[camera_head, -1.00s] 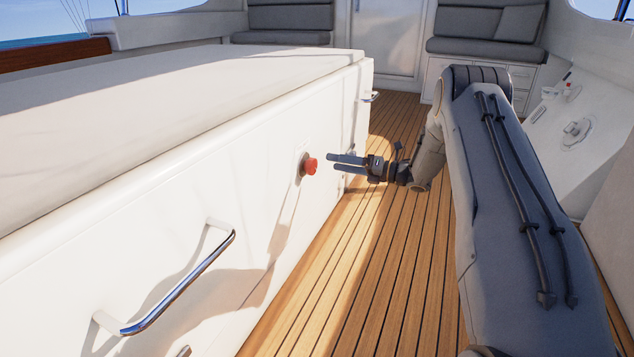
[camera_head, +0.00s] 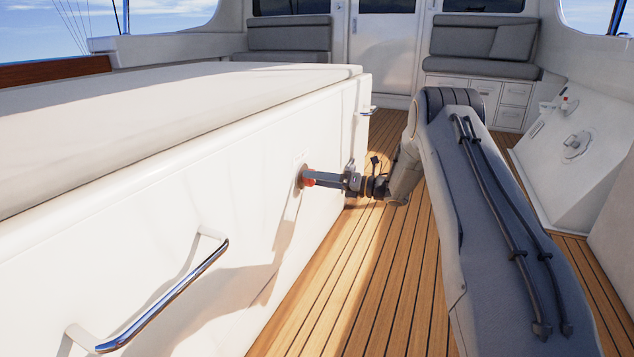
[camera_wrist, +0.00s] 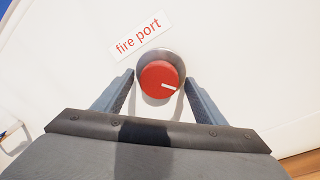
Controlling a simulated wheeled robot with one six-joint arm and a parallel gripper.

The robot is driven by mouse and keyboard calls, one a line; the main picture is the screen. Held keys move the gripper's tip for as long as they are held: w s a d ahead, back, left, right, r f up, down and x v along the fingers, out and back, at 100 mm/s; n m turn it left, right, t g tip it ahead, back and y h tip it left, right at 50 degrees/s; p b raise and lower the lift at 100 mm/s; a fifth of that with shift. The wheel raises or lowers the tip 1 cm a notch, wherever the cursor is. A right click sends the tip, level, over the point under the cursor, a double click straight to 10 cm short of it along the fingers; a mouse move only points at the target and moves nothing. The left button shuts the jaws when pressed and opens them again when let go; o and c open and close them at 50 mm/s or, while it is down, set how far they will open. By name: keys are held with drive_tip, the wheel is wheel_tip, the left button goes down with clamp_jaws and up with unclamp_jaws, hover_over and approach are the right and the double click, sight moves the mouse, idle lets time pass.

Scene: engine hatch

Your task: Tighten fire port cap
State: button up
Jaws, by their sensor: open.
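The red fire port cap (camera_wrist: 158,80) sits in a round metal ring (camera_wrist: 176,56) on the white panel. It has a white mark on its lower right part. In the head view the cap (camera_head: 307,178) shows at my fingertips, partly hidden by them. My gripper (camera_head: 316,177) points at the panel from the right. In the wrist view my gripper (camera_wrist: 160,84) is open, with one finger on each side of the cap. Small gaps appear between the fingers and the cap; I cannot tell whether either touches.
A "fire port" label (camera_wrist: 138,36) is on the panel above the cap. A chrome handle (camera_head: 165,300) juts from the white hatch box (camera_head: 120,210) at the near left. Another handle (camera_head: 368,110) is at its far end. The wooden deck (camera_head: 370,290) is clear.

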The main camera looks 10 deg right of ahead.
drive_tip(key=shift+c, duration=0.2)
drive_tip(key=c, duration=1)
drive_tip(key=shift+r+m, duration=0.1)
drive_tip(key=shift+m, duration=0.2)
drive_tip(key=shift+s+a+m+t+h+p, duration=0.15)
drive_tip(key=shift+m+t+p, duration=0.3)
drive_tip(key=shift+m+p, duration=2.65)
drive_tip(key=shift+w+d+m+t+h+p, duration=0.1)
drive_tip(key=shift+m+t, duration=0.3)
drive_tip(key=shift+m, duration=5.55)
drive_tip(key=shift+s+a+m+t+h+p, duration=0.15)
drive_tip(key=shift+m+t+p, duration=0.3)
drive_tip(key=shift+m+p, duration=2.65)
drive_tip(key=m+b, duration=0.3)
drive_tip(key=shift+d, duration=0.1)
drive_tip(key=o, duration=1)
